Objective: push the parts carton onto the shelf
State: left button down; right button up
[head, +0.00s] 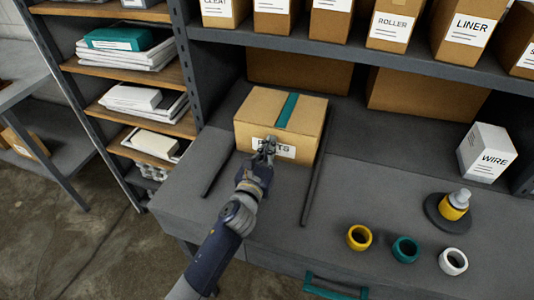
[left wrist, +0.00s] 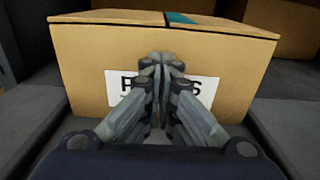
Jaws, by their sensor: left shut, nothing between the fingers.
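The parts carton (head: 258,107) is a brown box with a teal tape strip and a white label, standing on the grey bench between two dark rails. My left gripper (head: 268,142) is at its near face, in front of the label, with its fingers shut and empty. In the left wrist view the carton (left wrist: 222,68) fills the middle, and the gripper (left wrist: 164,62) covers the middle of its label. The fingertips look against or very close to the face; I cannot tell if they touch. The shelf (head: 400,62) runs above the back of the bench. My right gripper is not in view.
More cartons (head: 300,70) stand behind at the back of the bench. Left and right rails (head: 314,165) flank the carton. A white WIRE box (head: 481,152), a spool holder (head: 452,207) and yellow, teal and white rings (head: 405,249) are on the right. A paper rack (head: 130,60) stands left.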

pick_arm(q)
jog(key=b+x, duration=0.4)
jog(key=x, duration=0.6)
jog(key=shift+w+f, duration=0.15)
jog(key=shift+w, duration=0.15)
